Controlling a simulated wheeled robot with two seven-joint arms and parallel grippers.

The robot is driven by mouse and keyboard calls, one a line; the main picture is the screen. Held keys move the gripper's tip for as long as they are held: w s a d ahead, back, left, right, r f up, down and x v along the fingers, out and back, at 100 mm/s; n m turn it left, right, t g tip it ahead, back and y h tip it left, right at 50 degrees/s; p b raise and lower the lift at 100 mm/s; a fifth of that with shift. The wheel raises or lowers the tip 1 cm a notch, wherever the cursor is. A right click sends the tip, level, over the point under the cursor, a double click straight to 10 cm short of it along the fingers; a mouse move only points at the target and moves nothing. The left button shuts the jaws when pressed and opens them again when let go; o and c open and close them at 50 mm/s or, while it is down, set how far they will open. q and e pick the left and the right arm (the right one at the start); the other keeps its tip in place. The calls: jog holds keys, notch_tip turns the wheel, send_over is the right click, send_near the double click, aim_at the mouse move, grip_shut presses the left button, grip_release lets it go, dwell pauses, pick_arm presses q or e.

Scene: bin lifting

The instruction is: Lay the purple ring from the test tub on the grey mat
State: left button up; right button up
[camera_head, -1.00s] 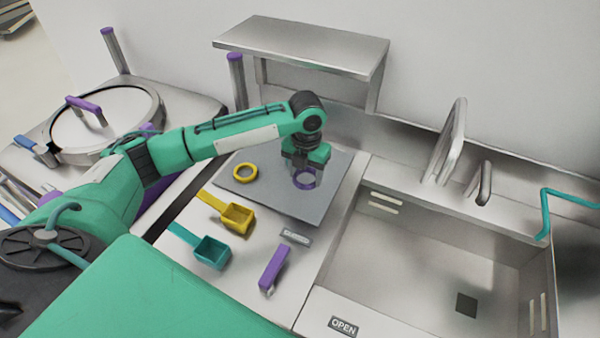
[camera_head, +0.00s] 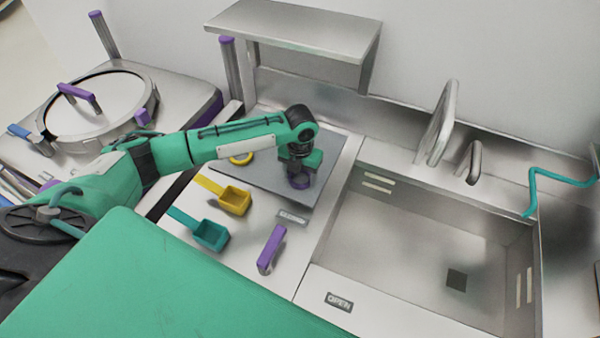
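The purple ring (camera_head: 299,182) is at the fingertips of my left gripper (camera_head: 299,174), over the front right part of the grey mat (camera_head: 262,181). The gripper points down and appears shut on the ring; its fingers are dark and partly hide it. I cannot tell whether the ring touches the mat. A yellow ring (camera_head: 240,159) lies on the mat to the left, partly hidden by my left forearm. I cannot tell which container is the test tub. My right gripper is out of view.
A yellow scoop (camera_head: 234,200) and a teal scoop (camera_head: 211,235) lie in front of the mat, near a purple-handled item (camera_head: 271,247). A wide, empty-looking steel basin (camera_head: 430,245) is to the right. A steel shelf (camera_head: 300,30) stands behind the mat.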

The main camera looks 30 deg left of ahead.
aim_at(300, 181)
pick_arm(q)
jog(key=shift+o, duration=1.1)
jog(key=shift+r, duration=0.25)
notch_tip(300, 181, up, 12)
jog(key=b, duration=0.3)
jog(key=shift+f, duration=0.1)
